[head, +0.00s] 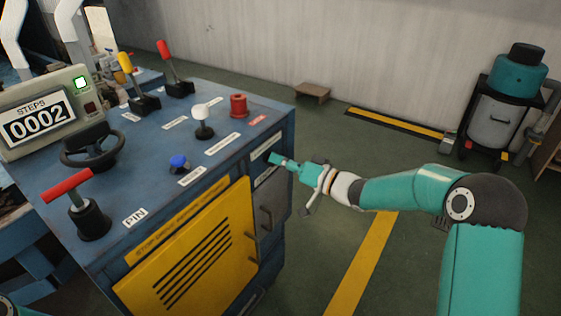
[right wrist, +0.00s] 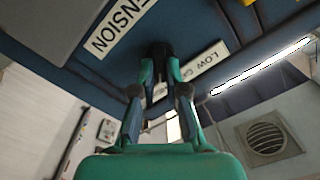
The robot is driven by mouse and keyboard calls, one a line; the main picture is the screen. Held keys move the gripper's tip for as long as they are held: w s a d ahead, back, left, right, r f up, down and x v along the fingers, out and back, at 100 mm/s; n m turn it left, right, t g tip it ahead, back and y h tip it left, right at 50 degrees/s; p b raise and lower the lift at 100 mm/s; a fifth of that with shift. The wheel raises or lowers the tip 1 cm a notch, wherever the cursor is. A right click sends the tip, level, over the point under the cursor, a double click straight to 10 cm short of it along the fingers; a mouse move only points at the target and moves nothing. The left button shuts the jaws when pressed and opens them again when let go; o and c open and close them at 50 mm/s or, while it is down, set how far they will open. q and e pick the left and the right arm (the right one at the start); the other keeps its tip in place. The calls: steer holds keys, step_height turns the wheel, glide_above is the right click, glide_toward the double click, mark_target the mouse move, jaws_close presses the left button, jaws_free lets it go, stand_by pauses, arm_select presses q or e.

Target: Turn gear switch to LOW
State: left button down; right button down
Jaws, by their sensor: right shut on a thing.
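The gear switch (right wrist: 158,50) is a small dark knob on the blue side panel of the machine. A white label (right wrist: 196,68), partly hidden by my fingers, reads "LOW" with more text after it. My right gripper (head: 275,158) reaches in from the right to the machine's side. In the right wrist view the right gripper (right wrist: 160,75) has its teal fingers closed on the dark knob. The knob's pointing direction is hidden. In the head view the switch cannot be made out behind the fingertips. My left gripper is not in view.
The blue machine (head: 225,108) carries levers, a handwheel (head: 92,146), a red T-handle (head: 66,187) and a counter (head: 40,116) reading 0002. A yellow vented door (head: 190,255) is on its front. A label ending "ENSION" (right wrist: 122,25) is beside the switch.

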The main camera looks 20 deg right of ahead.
steer(key=shift+s+a+f+n+b, duration=0.1)
steer(key=shift+n+b, duration=1.35)
steer(key=shift+n, duration=1.4)
steer(key=shift+s+a+n+b, duration=0.15)
steer(key=shift+n+b, duration=1.25)
steer(key=shift+n, duration=1.4)
steer(key=shift+a+f+n+b, duration=0.1)
steer(key=shift+n+b, duration=1.35)
steer(key=shift+n, duration=1.4)
steer(key=c, duration=1.2)
jaws_free()
steer(key=shift+r, duration=0.1)
steer(key=shift+d, duration=0.1)
